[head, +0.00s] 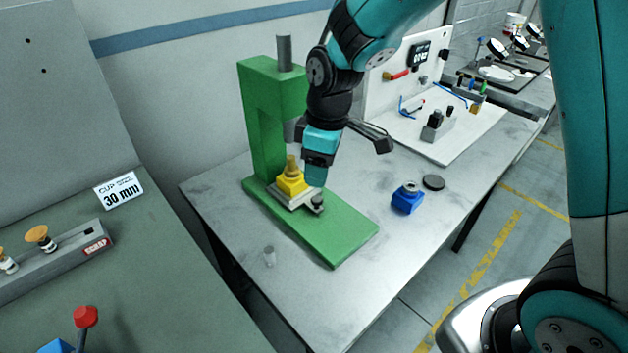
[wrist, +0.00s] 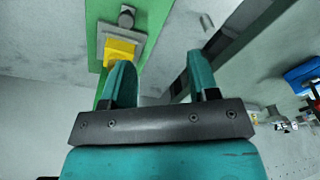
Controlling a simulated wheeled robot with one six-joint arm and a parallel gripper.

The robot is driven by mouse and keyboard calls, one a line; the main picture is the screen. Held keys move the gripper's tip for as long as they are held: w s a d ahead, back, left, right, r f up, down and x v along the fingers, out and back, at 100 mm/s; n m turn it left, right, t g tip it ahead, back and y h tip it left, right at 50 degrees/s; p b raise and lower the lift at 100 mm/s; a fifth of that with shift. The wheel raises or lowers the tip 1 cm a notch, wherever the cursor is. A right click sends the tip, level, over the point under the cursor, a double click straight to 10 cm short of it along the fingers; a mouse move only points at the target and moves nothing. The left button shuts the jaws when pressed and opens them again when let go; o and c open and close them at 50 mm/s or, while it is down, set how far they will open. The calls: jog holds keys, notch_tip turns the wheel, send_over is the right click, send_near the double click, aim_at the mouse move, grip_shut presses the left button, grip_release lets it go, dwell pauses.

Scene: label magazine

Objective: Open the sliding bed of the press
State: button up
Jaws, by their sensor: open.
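The green press (head: 258,120) stands on the grey table. Its sliding bed (head: 297,201) is a grey plate on the green base, below the ram; it also shows in the wrist view (wrist: 139,38). A yellow block (head: 291,186) with a brass-coloured top sits on the bed, and shows in the wrist view (wrist: 118,52). A dark knob (head: 317,202) stands at the bed's front end; it appears in the wrist view (wrist: 127,16). My gripper (head: 315,180) is above the bed, close to the yellow block and knob. In the wrist view its fingers (wrist: 160,72) are apart with nothing between them.
A white board (head: 440,128) with tools is at the back right. The front table area is clear.

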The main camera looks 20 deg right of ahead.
jog(key=n+h+p, duration=0.1)
jog(key=n, duration=0.1)
send_over(317, 199)
jog(key=f, duration=0.4)
jog(key=shift+d+f, duration=0.4)
jog(key=f, duration=0.2)
jog(key=f+p, duration=0.1)
jog(key=f, duration=0.5)
jog(key=shift+a+f+p, duration=0.15)
jog(key=shift+a+p, duration=0.25)
grip_shut()
